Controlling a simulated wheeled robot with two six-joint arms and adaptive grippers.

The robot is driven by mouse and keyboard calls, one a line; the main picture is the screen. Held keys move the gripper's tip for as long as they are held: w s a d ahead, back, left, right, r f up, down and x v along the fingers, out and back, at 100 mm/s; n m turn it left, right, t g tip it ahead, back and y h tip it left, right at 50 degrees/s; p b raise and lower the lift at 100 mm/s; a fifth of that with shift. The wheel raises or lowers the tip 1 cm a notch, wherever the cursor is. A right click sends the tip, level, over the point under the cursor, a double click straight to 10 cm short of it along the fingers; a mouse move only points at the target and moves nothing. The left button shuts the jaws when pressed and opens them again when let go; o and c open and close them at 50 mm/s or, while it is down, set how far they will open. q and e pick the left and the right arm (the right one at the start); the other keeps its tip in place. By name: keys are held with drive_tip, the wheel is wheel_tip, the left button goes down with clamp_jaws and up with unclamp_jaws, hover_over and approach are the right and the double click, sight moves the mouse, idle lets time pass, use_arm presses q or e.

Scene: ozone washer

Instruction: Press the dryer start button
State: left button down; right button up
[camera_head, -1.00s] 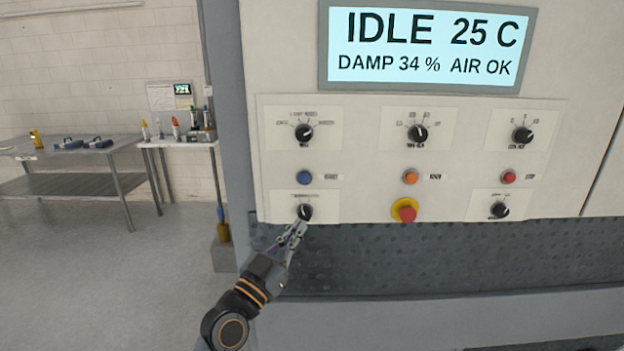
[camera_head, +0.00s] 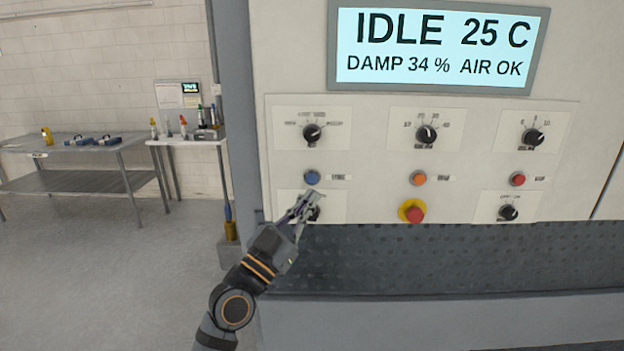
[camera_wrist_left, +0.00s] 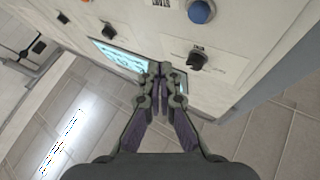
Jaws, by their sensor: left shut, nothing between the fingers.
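The dryer's control panel (camera_head: 370,160) carries a blue button (camera_head: 312,178), an orange button (camera_head: 418,178) and a red button (camera_head: 517,179) in one row. The labels beside them are too blurred to read surely. The blue button also shows at the top of the left wrist view (camera_wrist_left: 201,11). My left gripper (camera_head: 312,200) is shut and empty, just below the blue button and in front of the lower left knob (camera_head: 315,213), partly hiding it. In the left wrist view its fingertips (camera_wrist_left: 161,70) meet, apart from the blue button. My right gripper is not in view.
A display (camera_head: 435,48) above reads IDLE 25 C, DAMP 34 %, AIR OK. A red mushroom button on a yellow ring (camera_head: 414,214) and several black knobs share the panel. A dark textured ledge (camera_head: 450,255) lies below. Tables (camera_head: 75,185) stand far left, with open floor before them.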

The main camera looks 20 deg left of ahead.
sight(312, 178)
use_arm(q)
drive_tip(key=w+a+b, duration=0.1)
drive_tip(key=w+b, duration=0.1)
drive_tip(key=w, duration=0.4)
drive_tip(key=shift+a, duration=0.35)
drive_tip(key=shift+f, duration=0.1)
idle(0.9)
drive_tip(key=shift+w+a+b, duration=0.1)
drive_tip(key=shift+w+b, duration=0.3)
